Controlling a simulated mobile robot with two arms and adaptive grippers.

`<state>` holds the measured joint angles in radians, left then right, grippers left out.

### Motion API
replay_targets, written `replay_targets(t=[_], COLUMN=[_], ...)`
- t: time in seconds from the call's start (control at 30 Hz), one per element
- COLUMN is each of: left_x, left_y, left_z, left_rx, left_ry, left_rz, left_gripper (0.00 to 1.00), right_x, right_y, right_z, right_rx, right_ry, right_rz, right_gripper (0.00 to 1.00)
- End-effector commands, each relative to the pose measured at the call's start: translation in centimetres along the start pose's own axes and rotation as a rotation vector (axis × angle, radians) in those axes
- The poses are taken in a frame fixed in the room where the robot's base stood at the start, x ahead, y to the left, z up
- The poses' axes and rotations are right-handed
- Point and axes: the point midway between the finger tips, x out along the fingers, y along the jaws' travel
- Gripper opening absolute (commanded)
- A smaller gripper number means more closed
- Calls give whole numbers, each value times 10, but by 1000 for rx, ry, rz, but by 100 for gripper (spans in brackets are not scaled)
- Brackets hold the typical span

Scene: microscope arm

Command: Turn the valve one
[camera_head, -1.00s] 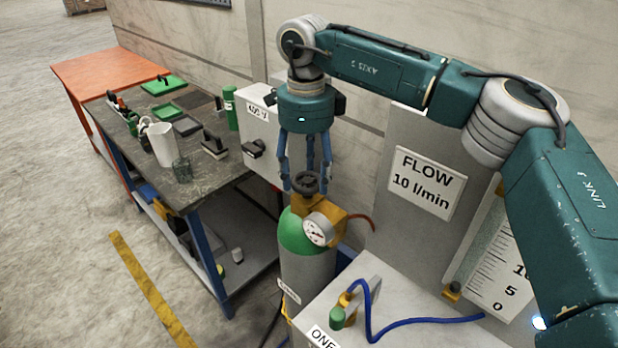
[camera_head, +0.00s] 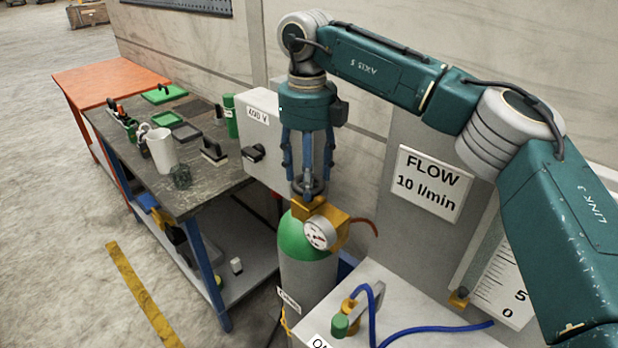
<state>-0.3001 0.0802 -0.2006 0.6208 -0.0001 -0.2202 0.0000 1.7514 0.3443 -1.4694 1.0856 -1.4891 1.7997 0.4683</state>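A dark round handwheel (camera_head: 308,187) tops the yellow brass regulator with a dial gauge (camera_head: 320,233), on a green-shouldered grey gas cylinder (camera_head: 305,265). My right gripper (camera_head: 309,185) comes down from above with its blue fingers around the handwheel. The fingertips look drawn in against its rim, though they partly hide it. A small valve with a green knob (camera_head: 340,325) stands on the white bench in front, beside a label cut off by the picture edge. My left gripper is not in view.
A blue hose (camera_head: 430,331) runs over the white bench (camera_head: 400,300). A panel reads "FLOW 10 l/min" (camera_head: 428,183), with a scale (camera_head: 500,285) beside it.

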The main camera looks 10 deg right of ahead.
Motion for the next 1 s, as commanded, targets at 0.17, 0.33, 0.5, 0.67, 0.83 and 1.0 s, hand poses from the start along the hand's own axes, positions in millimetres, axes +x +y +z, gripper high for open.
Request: replay_targets(t=[0.17, 0.33, 0.5, 0.67, 0.83, 1.0], left_x=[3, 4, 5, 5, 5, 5], left_y=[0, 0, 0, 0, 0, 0], left_z=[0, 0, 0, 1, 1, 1], left_rx=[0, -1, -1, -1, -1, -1], left_ry=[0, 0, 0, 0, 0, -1], left_rz=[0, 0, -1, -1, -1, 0], left_gripper=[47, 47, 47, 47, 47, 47], right_x=[-5, -6, -7, -7, -7, -7], right_y=[-1, -2, -3, -3, -4, -4], right_z=[5, 5, 6, 6, 6, 5], right_rx=[95, 148, 171, 176, 176, 175], right_ry=[-23, -24, -25, -25, -25, -23], right_rz=[1, 1, 2, 2, 3, 2], right_gripper=[29, 29, 29, 29, 29, 74])
